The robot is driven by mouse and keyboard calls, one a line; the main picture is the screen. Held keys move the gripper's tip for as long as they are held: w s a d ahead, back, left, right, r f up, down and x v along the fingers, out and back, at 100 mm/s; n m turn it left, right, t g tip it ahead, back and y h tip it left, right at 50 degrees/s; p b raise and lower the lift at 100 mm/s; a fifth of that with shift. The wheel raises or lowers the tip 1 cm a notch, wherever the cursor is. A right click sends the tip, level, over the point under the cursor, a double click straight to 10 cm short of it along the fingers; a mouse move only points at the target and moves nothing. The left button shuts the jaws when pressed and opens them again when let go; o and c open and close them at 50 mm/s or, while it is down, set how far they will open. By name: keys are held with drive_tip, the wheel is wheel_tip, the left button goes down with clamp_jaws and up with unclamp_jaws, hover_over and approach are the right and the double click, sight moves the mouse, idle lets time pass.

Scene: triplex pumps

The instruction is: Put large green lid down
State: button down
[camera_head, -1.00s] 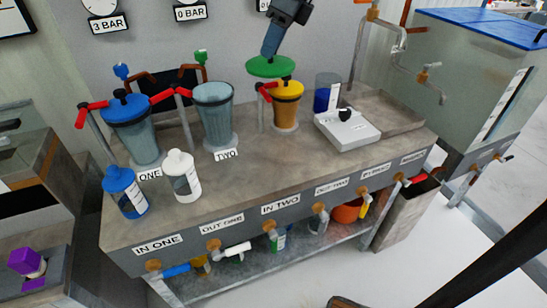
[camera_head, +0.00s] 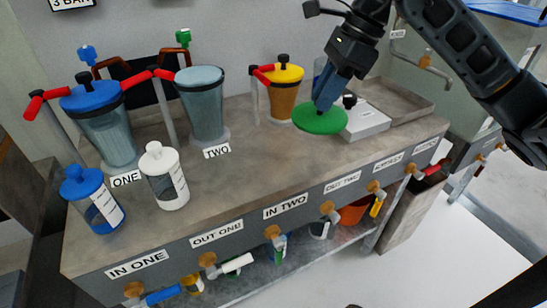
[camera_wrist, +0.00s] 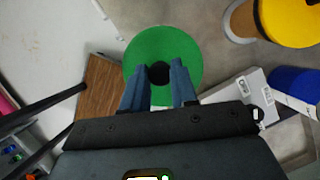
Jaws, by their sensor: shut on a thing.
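The large green lid (camera_head: 320,118) is a flat round disc held by my gripper (camera_head: 325,100) above the front right part of the counter (camera_head: 270,170). In the wrist view my two fingers (camera_wrist: 160,88) are shut on the dark knob at the middle of the green lid (camera_wrist: 150,45). The lid looks roughly level. Whether it touches the counter is hard to tell. The tank labelled TWO (camera_head: 203,105) stands to the left and shows no green lid on it.
A yellow-lidded container (camera_head: 284,90) stands just behind and left of the lid. A white scale (camera_head: 365,120) is close on the right. Tank ONE with a blue lid (camera_head: 92,95), a blue bottle (camera_head: 92,200) and a white bottle (camera_head: 163,177) stand left. The counter's middle is clear.

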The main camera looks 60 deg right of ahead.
sight(297, 121)
drive_tip(key=shift+w+a+f+p, duration=0.2)
drive_tip(key=shift+w+a+f, duration=1)
drive_tip(key=shift+f, duration=0.45)
drive_tip(key=shift+w+a+f+p, duration=0.15)
drive_tip(key=shift+w+a+f, duration=1.1)
drive_tip(key=shift+f, duration=0.45)
drive_tip(key=shift+w+a+f+p, duration=0.2)
drive_tip(key=shift+w+a+f, duration=0.8)
drive_tip(key=shift+a+f, duration=0.5)
drive_tip(key=shift+d+f+b, duration=0.15)
drive_tip(key=shift+f+b, duration=0.15)
drive_tip(key=shift+f, duration=0.05)
drive_tip(key=c, duration=0.9)
unclamp_jaws()
drive_tip(key=shift+r, duration=0.2)
drive_tip(key=shift+r+p, duration=0.15)
drive_tip(key=shift+p, duration=0.25)
drive_tip(key=v, duration=1.1)
drive_tip(key=shift+s+d+r, duration=0.15)
drive_tip(key=shift+s+r, duration=0.1)
drive_tip(key=shift+r, duration=0.05)
